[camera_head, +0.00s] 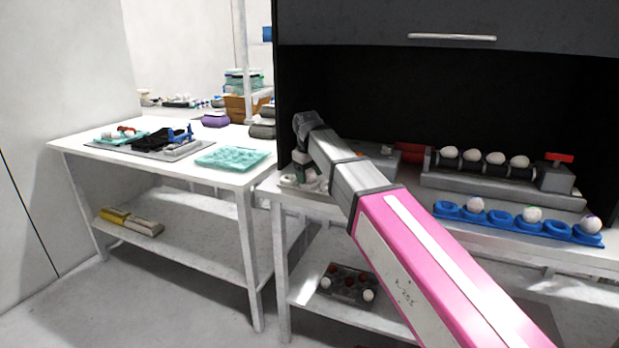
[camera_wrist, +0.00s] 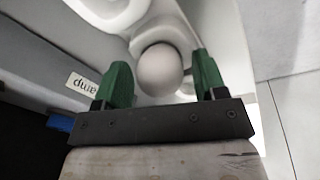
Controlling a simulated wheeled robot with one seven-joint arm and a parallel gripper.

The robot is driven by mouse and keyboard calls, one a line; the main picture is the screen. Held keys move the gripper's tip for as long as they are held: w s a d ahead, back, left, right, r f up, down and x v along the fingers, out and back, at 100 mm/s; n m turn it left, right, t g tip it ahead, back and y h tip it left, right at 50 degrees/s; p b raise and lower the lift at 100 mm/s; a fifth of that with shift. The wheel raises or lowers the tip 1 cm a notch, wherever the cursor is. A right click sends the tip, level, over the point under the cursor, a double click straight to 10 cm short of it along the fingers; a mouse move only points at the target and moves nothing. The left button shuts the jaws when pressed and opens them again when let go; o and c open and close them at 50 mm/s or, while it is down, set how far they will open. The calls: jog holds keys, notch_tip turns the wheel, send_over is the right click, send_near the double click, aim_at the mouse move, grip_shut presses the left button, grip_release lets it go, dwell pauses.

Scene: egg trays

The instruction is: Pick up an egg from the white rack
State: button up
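The white rack (camera_wrist: 110,12) has rounded cups and lies at the top of the wrist view. In the head view the white rack (camera_head: 289,183) shows only in part, at the left end of the right bench, below my gripper (camera_head: 307,167). A pale egg (camera_wrist: 160,72) sits at the rack, between the two green fingers of my gripper (camera_wrist: 160,65). The fingers are apart, one on each side of the egg. A gap shows on the egg's right; the left finger is very close, and I cannot tell whether it touches.
A blue rack (camera_head: 515,225) with several eggs lies along the right bench's front edge. Behind it, a grey roller unit (camera_head: 500,182) carries several eggs. A teal tray (camera_head: 233,158) lies on the left table. A dark tray (camera_head: 349,286) stands on the lower shelf.

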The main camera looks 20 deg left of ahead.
jog(key=c, duration=0.3)
jog(key=shift+c, duration=0.2)
jog(key=shift+r, duration=0.1)
